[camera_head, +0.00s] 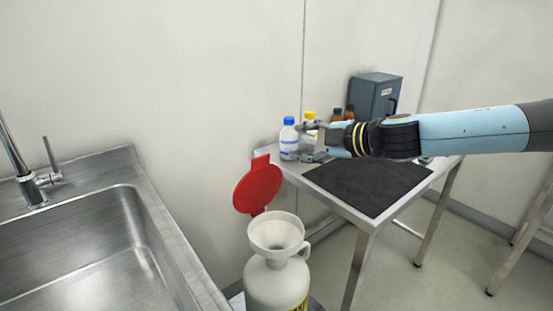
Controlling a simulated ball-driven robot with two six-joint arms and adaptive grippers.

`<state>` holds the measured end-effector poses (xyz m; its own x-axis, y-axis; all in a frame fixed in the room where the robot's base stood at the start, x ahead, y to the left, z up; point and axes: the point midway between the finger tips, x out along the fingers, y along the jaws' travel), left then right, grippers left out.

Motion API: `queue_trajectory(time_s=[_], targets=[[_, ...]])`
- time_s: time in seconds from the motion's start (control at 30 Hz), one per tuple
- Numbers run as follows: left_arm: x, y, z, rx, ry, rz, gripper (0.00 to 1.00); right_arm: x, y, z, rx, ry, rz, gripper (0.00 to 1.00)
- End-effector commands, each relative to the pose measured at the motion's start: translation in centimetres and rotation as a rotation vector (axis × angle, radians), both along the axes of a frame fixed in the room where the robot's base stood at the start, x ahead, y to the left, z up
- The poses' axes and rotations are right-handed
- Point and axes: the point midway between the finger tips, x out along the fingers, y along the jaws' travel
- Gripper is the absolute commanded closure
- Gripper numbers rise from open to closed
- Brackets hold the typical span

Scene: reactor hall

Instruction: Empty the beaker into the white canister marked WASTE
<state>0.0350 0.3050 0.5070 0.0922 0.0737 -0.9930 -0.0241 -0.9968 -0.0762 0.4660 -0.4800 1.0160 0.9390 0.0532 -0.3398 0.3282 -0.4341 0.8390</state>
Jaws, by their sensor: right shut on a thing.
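My right gripper (311,142) reaches in from the right over the far left corner of the steel table. It is shut on a pale, clear vessel (307,143), which looks like the beaker. The vessel is small and partly hidden by the fingers, so I cannot tell its contents. The white canister (270,284) stands on the floor side, nearer and lower, left of the table. A white funnel (276,232) sits in its mouth, and its round red lid (258,188) is raised behind. A yellow label (299,305) shows partly at the bottom edge. My left gripper is not in view.
A blue-capped bottle (289,140) stands left of the gripper; a yellow-capped bottle (309,116) is close behind it. Brown bottles (337,115) and a grey box (376,96) are farther back. A black mat (369,185) lies on the table (358,216). A steel sink (95,262) fills the left.

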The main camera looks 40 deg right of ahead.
Motion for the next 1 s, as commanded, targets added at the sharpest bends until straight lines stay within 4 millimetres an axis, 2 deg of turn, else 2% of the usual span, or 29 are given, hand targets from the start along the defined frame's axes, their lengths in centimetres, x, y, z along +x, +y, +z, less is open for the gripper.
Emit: queue_trajectory(time_s=[0.03, 0.13, 0.27, 0.5, 0.73, 1.0], targets=[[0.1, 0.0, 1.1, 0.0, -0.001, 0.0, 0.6, 0.0, -0.2, 0.0, 0.066, 0.0, -0.008, 0.86], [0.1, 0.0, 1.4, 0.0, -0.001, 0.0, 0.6, 0.0, -0.3, -1.0, 0.223, 0.005, -0.007, 0.86], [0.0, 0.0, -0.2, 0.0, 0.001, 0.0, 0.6, 0.1, -0.9, -2.9, 0.457, 0.014, -0.006, 0.86], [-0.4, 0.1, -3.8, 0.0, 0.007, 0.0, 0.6, 0.1, -3.6, -4.8, 0.79, 0.028, -0.005, 0.86], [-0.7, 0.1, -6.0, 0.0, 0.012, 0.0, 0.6, 0.2, -4.9, -5.2, 0.993, 0.035, -0.003, 0.86], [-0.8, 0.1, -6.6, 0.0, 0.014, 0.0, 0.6, 0.2, -5.4, -5.1, 1.078, 0.038, -0.003, 0.86]])
